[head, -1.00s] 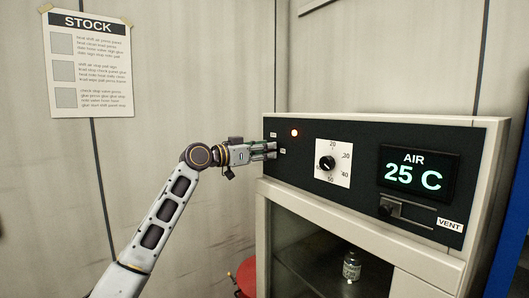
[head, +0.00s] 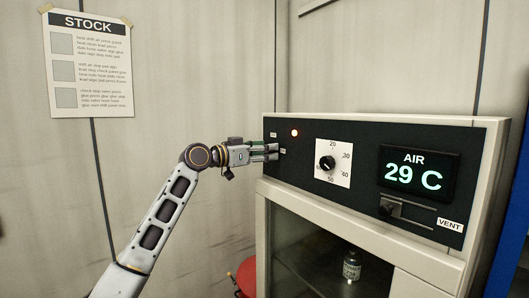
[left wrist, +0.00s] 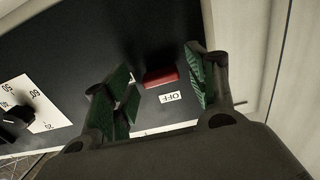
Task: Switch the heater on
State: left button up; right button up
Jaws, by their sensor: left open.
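The heater (head: 470,158) is a pale cabinet with a dark front panel, and its display (head: 417,177) reads AIR 29 C. A small red lamp (head: 294,133) glows on the panel. In the left wrist view a red rocker switch (left wrist: 160,78) sits beside an OFF label (left wrist: 171,97). My left gripper (head: 272,152) is at the left end of the panel, its fingers pointing at it. In the left wrist view the green-padded fingers (left wrist: 162,92) are apart, with the switch between them and nothing gripped. I cannot tell whether a fingertip touches the panel. My right gripper is not in view.
A dial (head: 327,163) on a white scale and a VENT slider (head: 388,209) are on the same panel. A small bottle (head: 352,266) stands behind the cabinet's glass. A red object (head: 246,277) is low beside the cabinet. A STOCK sheet (head: 90,62) hangs on the wall.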

pick_arm(q)
jog(key=v, duration=1.2)
jog(key=shift+w, duration=0.1)
dwell(0.4)
